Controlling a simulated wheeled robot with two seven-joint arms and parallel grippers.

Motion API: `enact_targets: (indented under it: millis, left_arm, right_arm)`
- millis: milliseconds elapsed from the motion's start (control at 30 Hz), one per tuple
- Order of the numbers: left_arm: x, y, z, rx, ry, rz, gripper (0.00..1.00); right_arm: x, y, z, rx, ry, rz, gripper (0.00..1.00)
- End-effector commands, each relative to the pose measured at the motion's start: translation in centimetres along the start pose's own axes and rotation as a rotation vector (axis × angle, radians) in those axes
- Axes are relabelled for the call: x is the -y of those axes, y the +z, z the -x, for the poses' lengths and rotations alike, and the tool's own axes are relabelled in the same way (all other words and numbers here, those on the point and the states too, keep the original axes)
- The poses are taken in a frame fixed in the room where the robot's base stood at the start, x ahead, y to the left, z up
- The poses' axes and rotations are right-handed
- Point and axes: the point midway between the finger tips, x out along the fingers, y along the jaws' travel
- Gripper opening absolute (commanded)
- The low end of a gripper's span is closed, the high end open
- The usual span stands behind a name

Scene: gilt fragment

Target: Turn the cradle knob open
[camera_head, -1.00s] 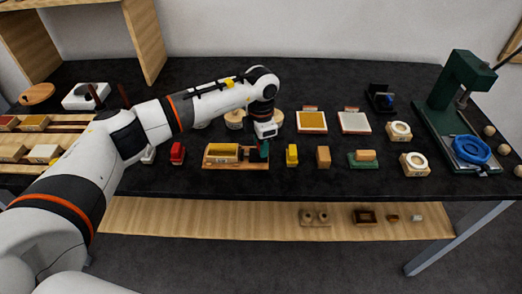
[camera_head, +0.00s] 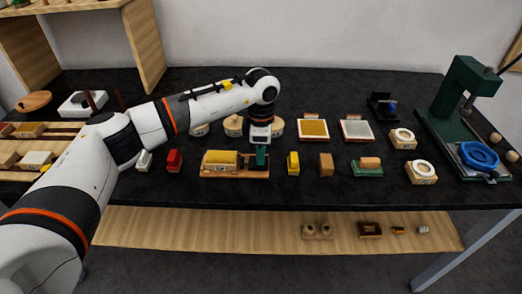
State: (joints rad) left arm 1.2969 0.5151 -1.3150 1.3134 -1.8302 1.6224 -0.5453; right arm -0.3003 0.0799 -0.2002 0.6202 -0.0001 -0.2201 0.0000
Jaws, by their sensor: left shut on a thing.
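The cradle (camera_head: 232,174) is a low wooden base on the dark table, in the middle of the head view. A yellow block (camera_head: 222,159) lies in its left part. A dark green upright piece (camera_head: 261,158), which looks like the cradle knob, stands at its right end. My left gripper (camera_head: 261,148) points down from above over that end, shut on the green piece. The fingertips are small and partly hidden, so the exact grip and the knob's angle cannot be made out. My right gripper is not in view.
A red block (camera_head: 174,161) stands left of the cradle; a yellow block (camera_head: 293,163) and a tan block (camera_head: 325,165) stand close on its right. Round wooden pieces (camera_head: 234,126) lie behind the gripper. A green press (camera_head: 464,110) stands at the far right.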

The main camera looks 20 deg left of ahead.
Motion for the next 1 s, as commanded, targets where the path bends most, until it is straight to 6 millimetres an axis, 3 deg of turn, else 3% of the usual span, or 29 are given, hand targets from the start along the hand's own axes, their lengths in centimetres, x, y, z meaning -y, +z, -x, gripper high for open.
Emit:
enact_targets:
  millis: [167, 200, 333, 700, 1000]
  left_arm:
    - [0.1, -0.1, 0.3, -0.004, -0.005, -0.002, 0.15]
    - [0.1, -0.1, 0.3, -0.004, -0.005, -0.002, 0.41]
    - [0.1, -0.1, 0.2, -0.002, -0.004, -0.001, 0.60]
    - [0.1, 0.0, 0.7, -0.002, -0.004, 0.000, 0.60]
    - [0.1, -0.1, 6.4, -0.003, -0.007, 0.000, 0.60]
  right_arm:
    - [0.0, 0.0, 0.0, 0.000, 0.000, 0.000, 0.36]
    - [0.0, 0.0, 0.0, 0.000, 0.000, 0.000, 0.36]
    - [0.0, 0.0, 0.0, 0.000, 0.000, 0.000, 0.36]
    - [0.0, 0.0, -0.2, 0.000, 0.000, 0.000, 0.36]
    - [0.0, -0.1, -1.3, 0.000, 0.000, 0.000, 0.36]
